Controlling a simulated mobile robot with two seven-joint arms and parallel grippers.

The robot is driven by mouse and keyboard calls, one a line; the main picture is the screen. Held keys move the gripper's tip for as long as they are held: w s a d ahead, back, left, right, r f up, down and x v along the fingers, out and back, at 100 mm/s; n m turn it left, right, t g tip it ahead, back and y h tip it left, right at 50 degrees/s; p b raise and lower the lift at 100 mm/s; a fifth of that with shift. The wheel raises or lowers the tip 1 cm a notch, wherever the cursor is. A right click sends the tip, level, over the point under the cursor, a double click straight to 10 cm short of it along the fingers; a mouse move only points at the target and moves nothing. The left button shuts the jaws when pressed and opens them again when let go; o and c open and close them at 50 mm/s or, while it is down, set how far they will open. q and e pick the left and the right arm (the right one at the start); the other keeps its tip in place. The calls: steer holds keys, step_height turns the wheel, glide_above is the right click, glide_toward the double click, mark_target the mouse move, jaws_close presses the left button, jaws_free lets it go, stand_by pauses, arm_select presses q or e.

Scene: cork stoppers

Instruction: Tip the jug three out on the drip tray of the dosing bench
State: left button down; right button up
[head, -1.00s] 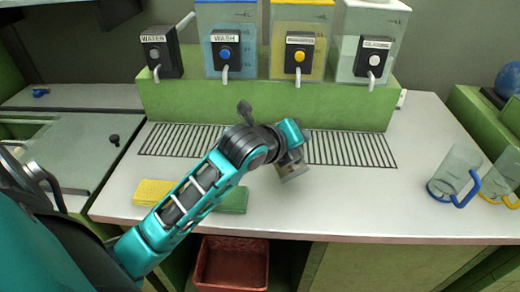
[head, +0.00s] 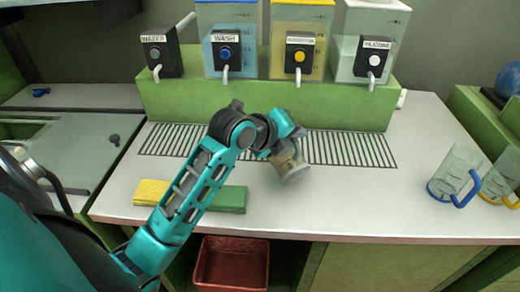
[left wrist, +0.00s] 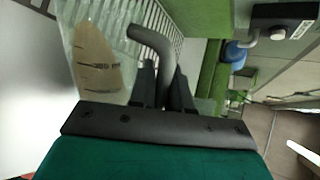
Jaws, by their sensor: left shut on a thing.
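My left gripper (head: 284,146) is shut on the grey handle of a clear jug (head: 293,173), above the bench in front of the drip tray (head: 355,150). The gripper hides part of the jug. In the left wrist view, the handle (left wrist: 153,42) is between the fingers (left wrist: 160,88). That view also shows the jug's clear wall with dark marks and tan liquid (left wrist: 95,55) inside. The jug is tilted in the head view. I cannot read a number on it. My right gripper is not in view.
Dispensers with taps, such as the wash tap (head: 225,52), stand on a green ledge (head: 260,105) behind the tray. A yellow sponge (head: 150,192) and a green one (head: 232,200) lie front left. A blue-handled jug (head: 455,170) stands right. A red bin (head: 231,264) is below.

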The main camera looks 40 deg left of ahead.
arm_select(q)
steer(key=shift+w+a+n+h, duration=0.2)
steer(key=shift+w+a+h, duration=0.1)
steer(key=shift+a, duration=0.35)
steer(key=shift+w+a+n+h, duration=0.2)
steer(key=shift+w+a, duration=0.05)
steer(key=shift+a, duration=0.4)
steer(key=shift+w+a+f+n+g+h, duration=0.15)
steer(key=shift+a+n+g+h, duration=0.1)
steer(key=shift+a, duration=0.1)
steer(key=shift+w+a+f+n+g+h, duration=0.15)
steer(key=shift+a+n+g+h, duration=0.1)
steer(key=shift+a, duration=0.1)
stand_by(0.3)
steer(key=shift+a, duration=0.1)
steer(key=shift+w+a+r+h, duration=0.2)
steer(key=shift+a+h, duration=0.1)
steer(key=d, duration=0.1)
steer(key=s+d+m+y, duration=0.1)
steer(key=d, duration=0.1)
steer(key=s+d+t+y, duration=0.1)
steer(key=shift+d+r+m, duration=0.1)
steer(key=shift+d+m, duration=0.05)
steer(key=shift+m, duration=0.15)
